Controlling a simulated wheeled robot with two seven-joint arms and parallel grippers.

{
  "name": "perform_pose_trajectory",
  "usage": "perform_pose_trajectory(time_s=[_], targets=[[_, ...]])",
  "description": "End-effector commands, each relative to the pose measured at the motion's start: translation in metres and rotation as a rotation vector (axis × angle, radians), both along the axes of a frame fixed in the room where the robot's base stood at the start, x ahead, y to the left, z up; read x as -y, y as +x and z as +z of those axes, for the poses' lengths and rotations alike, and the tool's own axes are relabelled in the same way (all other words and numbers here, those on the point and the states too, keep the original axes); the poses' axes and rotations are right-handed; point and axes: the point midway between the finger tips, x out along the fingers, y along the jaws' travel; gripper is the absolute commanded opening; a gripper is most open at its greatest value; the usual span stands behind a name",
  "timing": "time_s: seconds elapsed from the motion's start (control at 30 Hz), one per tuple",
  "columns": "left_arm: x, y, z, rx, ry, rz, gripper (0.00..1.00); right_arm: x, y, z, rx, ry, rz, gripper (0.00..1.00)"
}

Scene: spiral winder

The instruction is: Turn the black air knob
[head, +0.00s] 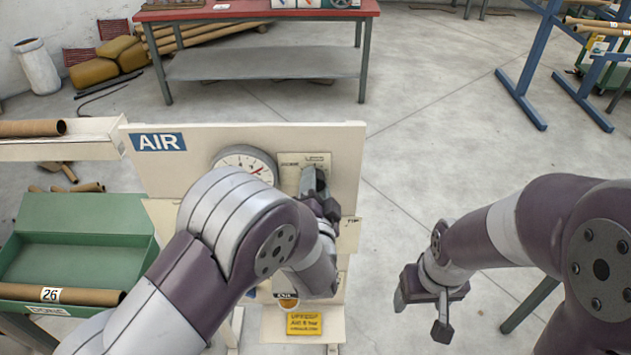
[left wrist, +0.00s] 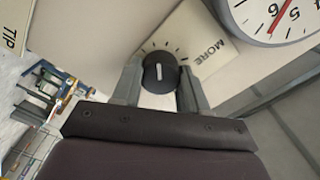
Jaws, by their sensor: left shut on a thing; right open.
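The black air knob (left wrist: 160,74) sits on a cream label plate with tick marks and the word MORE (left wrist: 208,50) in the left wrist view. Its white pointer line stands roughly upright in that picture. My left gripper (left wrist: 159,82) has one finger on each side of the knob and is shut on it. In the head view my left gripper (head: 318,190) is at the cream AIR panel (head: 200,137), right of the gauge, and hides the knob. My right gripper (head: 422,312) is open and empty, to the right of the panel.
A round white gauge (head: 246,160) with a red needle is beside the knob, partly covered by my left arm. A green bin (head: 85,225) with a cardboard tube (head: 70,295) is at left. A red-topped table (head: 260,12) stands behind.

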Motion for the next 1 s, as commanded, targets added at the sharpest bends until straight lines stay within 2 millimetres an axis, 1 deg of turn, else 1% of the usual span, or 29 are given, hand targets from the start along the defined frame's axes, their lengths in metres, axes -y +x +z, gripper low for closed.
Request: perform_pose_trajectory(time_s=[0.23, 0.63, 0.67, 0.7, 0.73, 1.0], targets=[[0.0003, -0.0001, 0.0002, 0.001, 0.044, -0.001, 0.13, 0.0000, 0.0000, 0.0031, 0.000, 0.000, 0.000, 0.69], [0.0005, -0.0001, -0.0002, 0.001, 0.048, -0.002, 0.13, 0.0000, -0.0001, 0.0030, 0.000, 0.000, 0.000, 0.69], [0.0005, -0.0001, -0.0002, 0.000, 0.048, -0.002, 0.53, 0.0000, -0.0001, 0.0030, 0.000, 0.000, 0.000, 0.69], [0.0005, -0.0001, -0.0003, 0.000, 0.048, -0.002, 0.66, 0.0000, 0.0000, 0.0030, 0.000, 0.000, 0.000, 0.69], [0.0004, -0.0001, -0.0002, 0.000, 0.048, -0.001, 0.69, 0.0000, -0.0001, 0.0030, 0.000, 0.000, 0.000, 0.69], [0.0004, -0.0007, -0.0004, 0.001, 0.048, -0.001, 0.69, 0.0000, 0.0000, 0.0027, 0.000, 0.000, 0.000, 0.69]])
